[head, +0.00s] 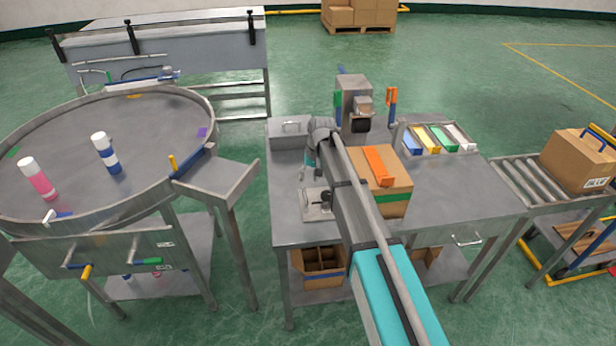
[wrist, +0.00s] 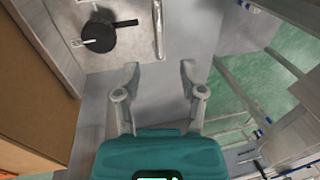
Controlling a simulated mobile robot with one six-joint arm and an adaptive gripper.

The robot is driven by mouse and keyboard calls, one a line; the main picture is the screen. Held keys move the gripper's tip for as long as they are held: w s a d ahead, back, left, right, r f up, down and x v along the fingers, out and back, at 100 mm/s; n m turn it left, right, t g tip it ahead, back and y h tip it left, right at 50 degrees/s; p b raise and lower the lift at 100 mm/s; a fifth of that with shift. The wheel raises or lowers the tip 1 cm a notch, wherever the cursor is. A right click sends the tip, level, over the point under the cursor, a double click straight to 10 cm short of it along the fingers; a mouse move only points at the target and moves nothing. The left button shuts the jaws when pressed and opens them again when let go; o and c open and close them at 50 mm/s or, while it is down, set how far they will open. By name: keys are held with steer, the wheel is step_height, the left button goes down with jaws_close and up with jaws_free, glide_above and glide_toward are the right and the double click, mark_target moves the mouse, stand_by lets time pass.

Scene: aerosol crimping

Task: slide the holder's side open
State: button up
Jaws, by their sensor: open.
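The holder (head: 313,211) is a pale metal plate fixture on the bench, left of my forearm in the head view. In the wrist view it lies at the top, with a round black part with a short arm (wrist: 100,40) on its plate. A slim metal bar (wrist: 158,30) stands along the plate's side nearer my fingers. My gripper (wrist: 157,75) is open and empty, with its fingertips apart from the bar and below it in the wrist view. In the head view my gripper (head: 309,170) is just beyond the holder and small. Part of the holder is cut off in the wrist view.
A cardboard box (head: 396,201) with an orange tool on top stands right of the holder. The crimping machine (head: 352,92) and a grey lidded box (head: 290,134) stand behind. A round turntable (head: 130,135) with bottles is at the left. The bench's left strip is clear.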

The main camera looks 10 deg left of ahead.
step_height(320, 180, up, 7)
steer(key=d+p, duration=0.2)
steer(key=p, duration=0.4)
steer(key=s+d+f+m+b, duration=0.1)
steer(key=s+d+f+b, duration=0.1)
steer(key=s+d, duration=0.5)
steer(key=s+d+f+m+h+b, duration=0.1)
steer(key=s+d+f+b, duration=0.2)
steer(key=s+d, duration=0.5)
steer(key=d, duration=0.3)
steer(key=shift+s+f+t, duration=0.3)
steer(key=s+d+m+h, duration=0.1)
steer(key=s+d, duration=0.6)
steer(key=s, duration=0.2)
steer(key=shift+d, duration=0.25)
